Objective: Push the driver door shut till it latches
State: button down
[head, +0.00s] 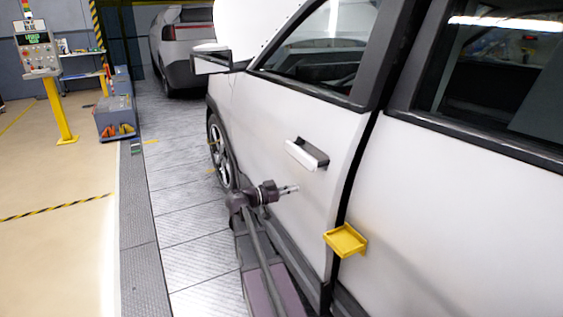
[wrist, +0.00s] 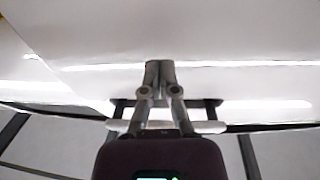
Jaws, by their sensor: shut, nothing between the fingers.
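The white driver door (head: 285,125) fills the middle of the head view, with its handle (head: 307,153) near its rear edge. A dark gap runs between that edge and the rear door (head: 450,200), so the door looks slightly ajar or nearly flush; I cannot tell whether it is latched. My gripper (head: 292,189) is shut and empty, beside the outer face of the door, below and left of the handle. In the wrist view my closed fingertips (wrist: 160,66) point at a white panel; I cannot tell whether they touch it.
A yellow bracket (head: 346,241) sticks out at the door gap, low and right of my gripper. The side mirror (head: 211,61) juts out ahead. The grey floor (head: 180,190) left of the car is clear. A yellow control post (head: 57,105) and another car (head: 186,45) stand farther off.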

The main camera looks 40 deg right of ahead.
aim_at(304, 186)
jog(key=shift+d, duration=0.15)
jog(key=shift+n+t, duration=0.3)
jog(key=shift+t, duration=0.2)
jog(key=shift+x, duration=2.2)
jog(key=shift+s+d, duration=0.15)
jog(key=shift+d, duration=0.05)
jog(key=shift+x, duration=0.9)
jog(key=v, duration=1)
jog(key=shift+s+a+f+t, duration=0.1)
jog(key=shift+a+t, duration=0.05)
jog(key=shift+t, duration=0.15)
